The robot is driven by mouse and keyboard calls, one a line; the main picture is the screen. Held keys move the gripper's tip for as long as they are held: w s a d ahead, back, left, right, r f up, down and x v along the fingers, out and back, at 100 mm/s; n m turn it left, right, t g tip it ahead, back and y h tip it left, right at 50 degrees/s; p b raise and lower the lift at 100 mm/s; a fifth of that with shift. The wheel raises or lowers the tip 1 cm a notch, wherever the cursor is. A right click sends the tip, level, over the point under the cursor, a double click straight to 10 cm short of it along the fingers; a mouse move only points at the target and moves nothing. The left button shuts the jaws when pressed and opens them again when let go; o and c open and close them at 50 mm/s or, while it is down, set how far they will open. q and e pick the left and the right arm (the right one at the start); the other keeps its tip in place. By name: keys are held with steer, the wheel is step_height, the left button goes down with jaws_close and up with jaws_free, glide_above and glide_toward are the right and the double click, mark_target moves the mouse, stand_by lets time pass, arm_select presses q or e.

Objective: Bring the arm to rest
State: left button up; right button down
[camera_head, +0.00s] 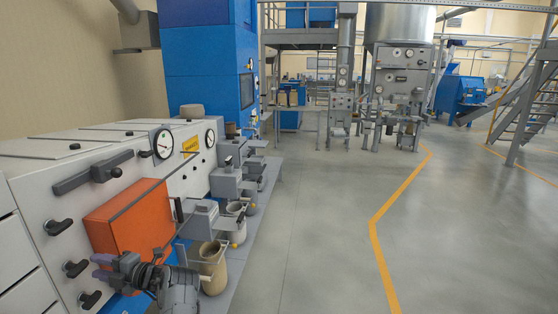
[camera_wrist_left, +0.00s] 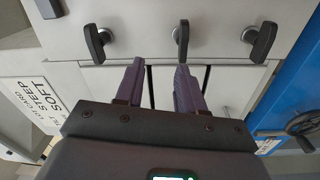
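My left arm (camera_head: 176,288) comes in at the lower left in the head view, beside the white machine cabinet. My left gripper (camera_head: 100,267) points left toward the cabinet front, near its black knobs. In the left wrist view the two purple fingers of the left gripper (camera_wrist_left: 160,66) stand apart with nothing between them. Beyond them is the pale panel with several black knobs (camera_wrist_left: 181,40); the fingers appear clear of the knobs, though contact is hard to judge. My right gripper is in neither view.
An orange box (camera_head: 130,228) juts from the white cabinet (camera_head: 50,187) just above the gripper. A beige pot (camera_head: 213,268) stands close right of the arm. In the left wrist view a blue panel with a dark handwheel (camera_wrist_left: 305,124) is at right. The grey floor (camera_head: 320,220) is clear.

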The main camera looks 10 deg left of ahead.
arm_select(q)
steer(key=s+a+f+m+t+y, duration=0.2)
steer(key=s+f+m+t, duration=0.1)
steer(key=s+f+m, duration=0.3)
steer(key=s+a+f+m+t+y, duration=0.2)
steer(key=s+a+f+m+t, duration=0.15)
steer(key=s+f, duration=0.35)
steer(key=s+d+f+m+t+h, duration=0.2)
steer(key=d+f+m+h, duration=0.3)
steer(key=d, duration=0.5)
steer(key=s+d+f+m+t+h, duration=0.1)
steer(key=d+f+m+t+h, duration=0.2)
steer(key=d+m+h, duration=0.5)
steer(key=s+d+f+m+t+h, duration=0.2)
steer(key=d+f+m+h, duration=0.3)
steer(key=d, duration=0.6)
steer(key=s+d+r+m+g+h, duration=0.2)
steer(key=s+d+m+g+h, duration=0.3)
steer(key=s+d+m+g, duration=0.6)
step_height(320, 180, up, 33)
steer(key=s+d+n+t+p, duration=0.2)
steer(key=p, duration=3)
steer(key=shift+s+f+t+p, duration=0.15)
steer(key=shift+s+t+p, duration=0.1)
steer(key=shift+t+p, duration=0.1)
